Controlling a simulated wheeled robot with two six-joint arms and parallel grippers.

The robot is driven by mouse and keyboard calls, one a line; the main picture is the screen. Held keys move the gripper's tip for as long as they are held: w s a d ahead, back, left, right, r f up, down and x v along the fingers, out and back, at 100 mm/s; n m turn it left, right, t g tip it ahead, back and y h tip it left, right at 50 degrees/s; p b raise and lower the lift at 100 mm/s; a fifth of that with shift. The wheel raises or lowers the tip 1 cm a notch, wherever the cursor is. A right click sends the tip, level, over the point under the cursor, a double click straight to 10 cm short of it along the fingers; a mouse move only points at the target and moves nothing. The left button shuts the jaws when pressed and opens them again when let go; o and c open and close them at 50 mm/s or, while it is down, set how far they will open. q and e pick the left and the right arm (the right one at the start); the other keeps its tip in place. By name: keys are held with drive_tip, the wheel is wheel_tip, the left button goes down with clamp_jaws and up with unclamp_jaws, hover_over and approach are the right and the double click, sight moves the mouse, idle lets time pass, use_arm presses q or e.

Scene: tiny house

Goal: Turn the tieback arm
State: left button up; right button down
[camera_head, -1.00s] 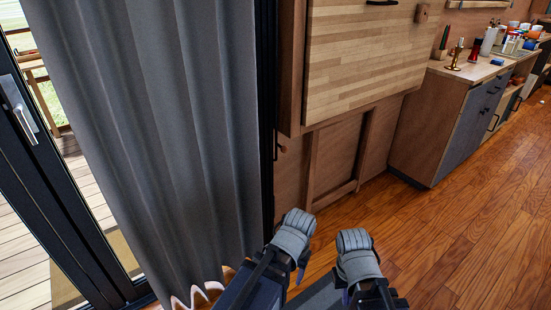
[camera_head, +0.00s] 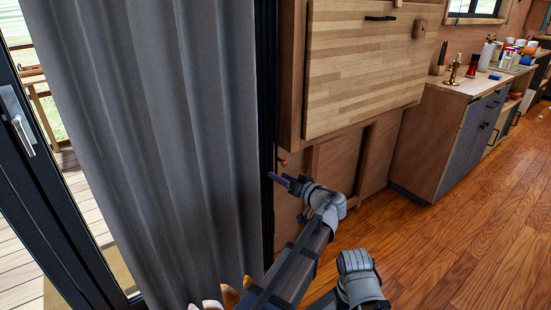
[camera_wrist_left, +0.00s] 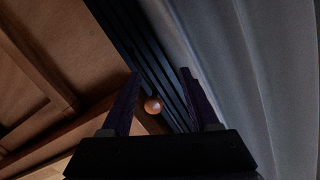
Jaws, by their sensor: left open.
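The tieback arm shows as a small wooden round-ended piece (camera_head: 283,162) on the wall panel, just right of the grey curtain (camera_head: 165,140) and its black frame strip. In the left wrist view its round wooden end (camera_wrist_left: 153,105) appears between my two open fingers, beyond them; I see no contact. My left gripper (camera_head: 280,180) is open and empty, with its dark purple fingertips slightly below the tieback arm in the head view. The curtain hangs loose. My right arm's grey wrist (camera_head: 357,275) is low in the middle; its fingers are hidden.
A fold-up wooden panel (camera_head: 365,65) hangs on the wall above my left gripper. A glass door with a metal handle (camera_head: 18,122) is at far left. A counter (camera_head: 455,85) with several items stands at right. The wooden floor (camera_head: 465,235) there is clear.

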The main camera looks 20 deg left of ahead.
sight(277, 158)
use_arm(q)
drive_tip(key=shift+t+y, duration=0.4)
drive_tip(key=shift+t, duration=0.4)
drive_tip(key=w+d+r, duration=0.2)
drive_tip(key=r, duration=0.1)
drive_tip(key=shift+d, duration=0.15)
drive_tip(key=shift+x, duration=3.9)
drive_tip(key=shift+c, duration=0.3)
clamp_jaws()
